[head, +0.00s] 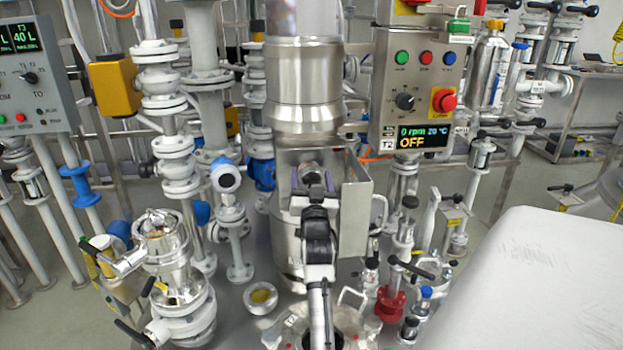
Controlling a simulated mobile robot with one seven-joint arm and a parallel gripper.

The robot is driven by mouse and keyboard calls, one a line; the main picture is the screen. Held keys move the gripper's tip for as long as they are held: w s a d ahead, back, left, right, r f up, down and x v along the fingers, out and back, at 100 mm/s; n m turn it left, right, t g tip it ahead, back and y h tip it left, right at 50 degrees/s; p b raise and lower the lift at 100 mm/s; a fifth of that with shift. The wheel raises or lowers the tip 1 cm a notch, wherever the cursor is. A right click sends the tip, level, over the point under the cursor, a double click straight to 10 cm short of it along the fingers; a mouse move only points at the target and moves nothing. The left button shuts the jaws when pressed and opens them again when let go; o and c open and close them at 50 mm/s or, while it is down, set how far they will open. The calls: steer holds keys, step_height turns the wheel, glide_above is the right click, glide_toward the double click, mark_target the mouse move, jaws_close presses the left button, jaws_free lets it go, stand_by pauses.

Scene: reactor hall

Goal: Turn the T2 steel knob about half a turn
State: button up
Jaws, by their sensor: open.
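A round steel knob (311,170), which I take for the T2 steel knob, shows in the head view inside an open steel bracket below the steel vessel. My gripper (313,188) is open, with its fingertips at the knob's height in the picture, one toward each side of it. My gripper and arm hide the lower part of the knob. I cannot tell whether the fingers touch it or how deep they reach around it.
A steel side plate (356,215) stands close right of my gripper. A control box (418,85) with a black selector and red emergency button hangs above right; its display (422,138) reads OFF. Glass-and-steel fittings (168,262) stand left, valves (405,265) right.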

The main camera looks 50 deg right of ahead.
steer(key=c, duration=0.9)
steer(key=shift+o, duration=0.2)
steer(key=shift+m+p, duration=0.4)
steer(key=shift+p, duration=0.2)
